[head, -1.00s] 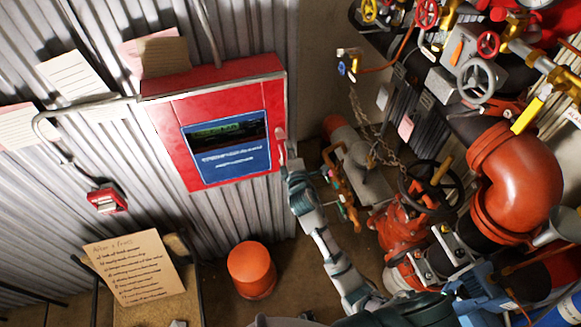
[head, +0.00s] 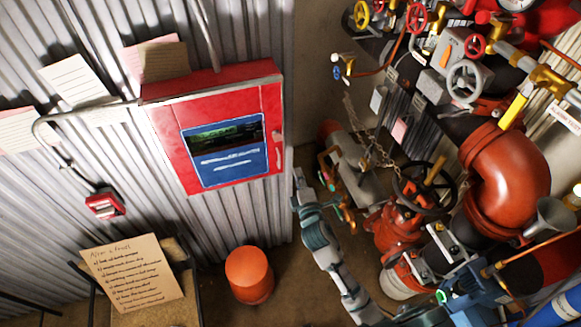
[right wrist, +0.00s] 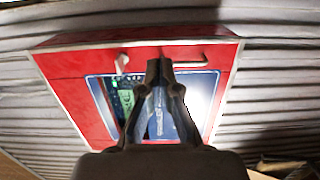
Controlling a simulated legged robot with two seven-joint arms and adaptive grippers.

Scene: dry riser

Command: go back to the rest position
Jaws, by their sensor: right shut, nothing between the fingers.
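My right gripper (head: 298,180) is shut and empty in the head view, just right of and below the red wall panel (head: 165,155). It is apart from the panel's handle (head: 278,138). My right arm runs down from it toward the bottom right. In the right wrist view, the gripper's dark fingers (right wrist: 160,68) are together in front of the red panel (right wrist: 75,75), hiding part of its blue-framed screen (right wrist: 205,90). My left gripper is not in view.
Right of my arm stand red valves (head: 395,230), a black handwheel (head: 425,188) and a large orange-red pipe elbow (head: 505,180). An orange bucket-like object (head: 250,272) is on the floor below the panel. A handwritten sheet (head: 132,273) is at lower left.

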